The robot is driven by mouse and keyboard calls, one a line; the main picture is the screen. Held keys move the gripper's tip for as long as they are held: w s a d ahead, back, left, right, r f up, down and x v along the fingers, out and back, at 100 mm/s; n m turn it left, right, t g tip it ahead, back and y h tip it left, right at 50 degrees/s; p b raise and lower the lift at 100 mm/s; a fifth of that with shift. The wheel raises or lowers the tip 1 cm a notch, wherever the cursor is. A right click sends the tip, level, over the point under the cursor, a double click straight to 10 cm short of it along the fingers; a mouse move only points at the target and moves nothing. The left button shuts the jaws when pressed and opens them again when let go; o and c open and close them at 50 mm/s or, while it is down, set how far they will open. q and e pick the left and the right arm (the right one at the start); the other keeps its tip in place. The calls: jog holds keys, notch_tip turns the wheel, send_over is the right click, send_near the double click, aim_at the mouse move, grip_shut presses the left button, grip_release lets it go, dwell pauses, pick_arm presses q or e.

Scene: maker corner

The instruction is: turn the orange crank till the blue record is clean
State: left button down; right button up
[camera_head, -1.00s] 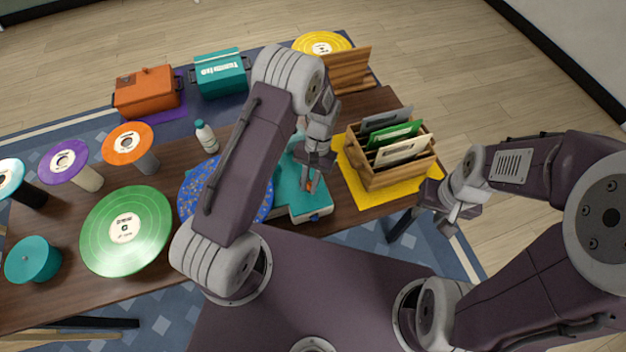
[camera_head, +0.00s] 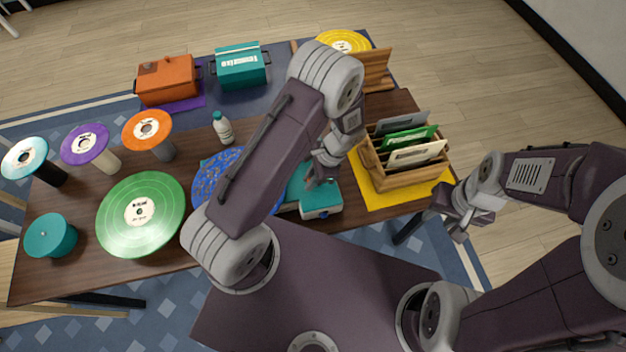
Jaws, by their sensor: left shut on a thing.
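The blue record (camera_head: 207,180), with orange-brown specks, lies flat on the teal cleaning machine (camera_head: 322,203); my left arm covers much of both. My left gripper (camera_head: 316,182) is over the right part of the machine, shut, with its fingers low at the crank's place. The orange crank itself is hidden by the gripper now. My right gripper (camera_head: 461,218) hangs empty past the table's right edge, away from the machine; whether its fingers are open is unclear.
A wooden crate (camera_head: 405,175) of record sleeves stands on a yellow mat (camera_head: 375,201) close right of the machine. A white bottle (camera_head: 222,128) stands behind the record. A green record (camera_head: 160,225) and several stands are left. Orange (camera_head: 168,82) and teal (camera_head: 240,67) boxes are behind.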

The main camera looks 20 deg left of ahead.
pick_arm(q)
jog(key=shift+w+a+m+t, duration=0.2)
jog(key=shift+a+m+t, duration=0.15)
jog(key=shift+m, duration=0.65)
jog(key=c, duration=1.3)
grip_release()
jog(key=shift+c, duration=0.2)
jog(key=v, duration=0.9)
jog(key=shift+b, duration=0.35)
